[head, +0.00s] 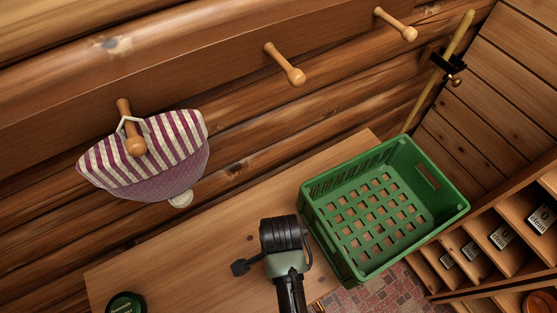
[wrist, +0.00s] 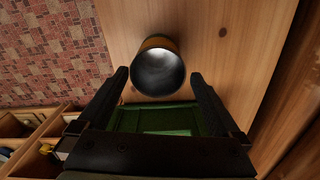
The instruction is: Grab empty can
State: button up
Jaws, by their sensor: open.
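The can (wrist: 158,74) shows in the wrist view as a round, dark metallic end with a thin orange-yellow side along its top edge. It is over the light wooden bench top. My gripper (wrist: 160,77) is open, with one black finger on each side of the can in the picture. A gap shows on both sides, and neither finger visibly touches it. I cannot tell how far ahead of the fingertips it is. In the head view my arm shows over the bench, and I cannot make out the can there.
A green plastic crate (head: 313,216) stands at the bench's right end and looks empty. The wooden bench (head: 190,255) is mostly clear. A striped cloth item (head: 150,170) hangs from a wall peg. Shelf compartments (head: 480,240) with small labelled items are at the right. Tiled floor (wrist: 50,50) lies beside the bench.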

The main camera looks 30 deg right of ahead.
notch_tip(320, 180, down, 10)
jog(key=shift+s+d+p, duration=0.1)
jog(key=shift+s+p, duration=0.05)
jog(key=shift+p, duration=0.2)
dwell(0.4)
jog(key=c, duration=1.1)
jog(key=shift+o, duration=0.2)
jog(key=shift+r, duration=0.1)
